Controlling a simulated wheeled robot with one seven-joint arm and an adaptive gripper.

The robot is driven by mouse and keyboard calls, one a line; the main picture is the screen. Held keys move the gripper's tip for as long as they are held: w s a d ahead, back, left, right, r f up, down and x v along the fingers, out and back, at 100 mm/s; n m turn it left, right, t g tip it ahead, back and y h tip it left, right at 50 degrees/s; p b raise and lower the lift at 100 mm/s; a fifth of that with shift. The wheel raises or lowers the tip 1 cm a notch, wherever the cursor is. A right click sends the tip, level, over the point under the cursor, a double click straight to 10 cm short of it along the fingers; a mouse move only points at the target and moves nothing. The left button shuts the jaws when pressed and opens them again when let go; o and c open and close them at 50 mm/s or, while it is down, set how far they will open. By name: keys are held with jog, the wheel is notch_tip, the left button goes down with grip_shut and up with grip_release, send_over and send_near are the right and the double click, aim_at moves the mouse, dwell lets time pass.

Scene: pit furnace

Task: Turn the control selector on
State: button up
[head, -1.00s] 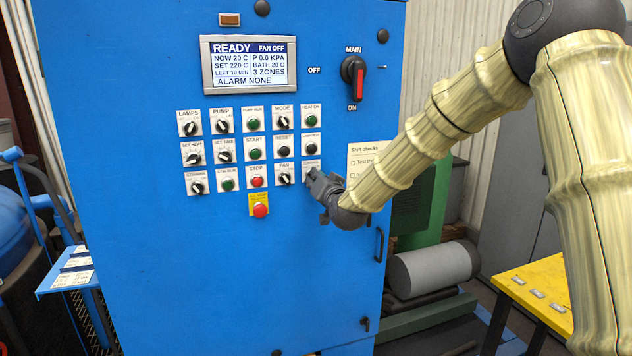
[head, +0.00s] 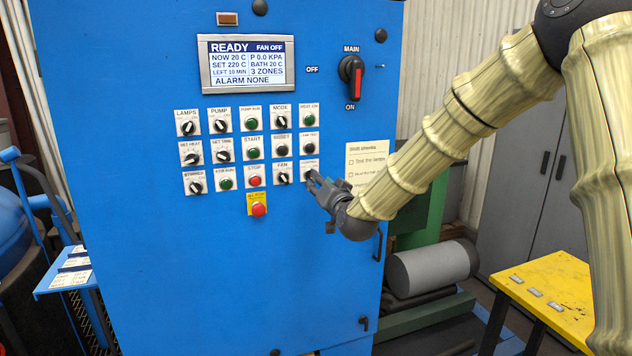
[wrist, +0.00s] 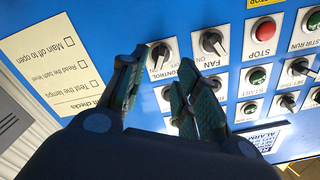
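The control selector (wrist: 160,54) is a black knob on a white plate at the right end of the lower row of controls. It also shows in the head view (head: 308,173), partly covered by my gripper. Its on and off marks are too small or hidden to read its setting surely. My gripper (wrist: 160,74) is open and empty, with dark fingers set apart on either side of the selector's plate in the wrist view. In the head view my gripper (head: 314,185) is close in front of the selector; I cannot tell whether it touches.
The fan selector (wrist: 212,43) is beside the control selector, with the red stop button (wrist: 264,29) beyond it. A paper checklist (head: 366,163) is on the blue cabinet (head: 230,290) to the right. The display (head: 248,63) reads READY, FAN OFF. A yellow table (head: 550,285) stands at right.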

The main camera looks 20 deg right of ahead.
jog(key=s, duration=0.7)
jog(key=shift+d, duration=0.1)
jog(key=s+a+f+n+g, duration=0.1)
jog(key=s+f+g, duration=0.3)
jog(key=f, duration=0.9)
jog(key=s+a+f+n+g, duration=0.15)
jog(key=s+f, duration=0.55)
jog(key=f, duration=0.7)
jog(key=s+a+f+g, duration=0.2)
jog(key=s+f+g, duration=0.25)
jog(key=f, duration=0.85)
jog(key=s+f+n+g, duration=0.1)
jog(key=s+f+g, duration=0.1)
jog(key=s+f, duration=0.4)
jog(key=s+f+n+g, duration=0.1)
jog(key=s+f+g, duration=0.2)
jog(key=s, duration=1.4)
jog(key=s+f+n+g, duration=0.1)
jog(key=s+f+g, duration=0.2)
jog(key=s+f, duration=0.8)
jog(key=shift+s+a+f+h, duration=0.2)
jog(key=shift+s+h, duration=0.1)
jog(key=shift+s, duration=0.25)
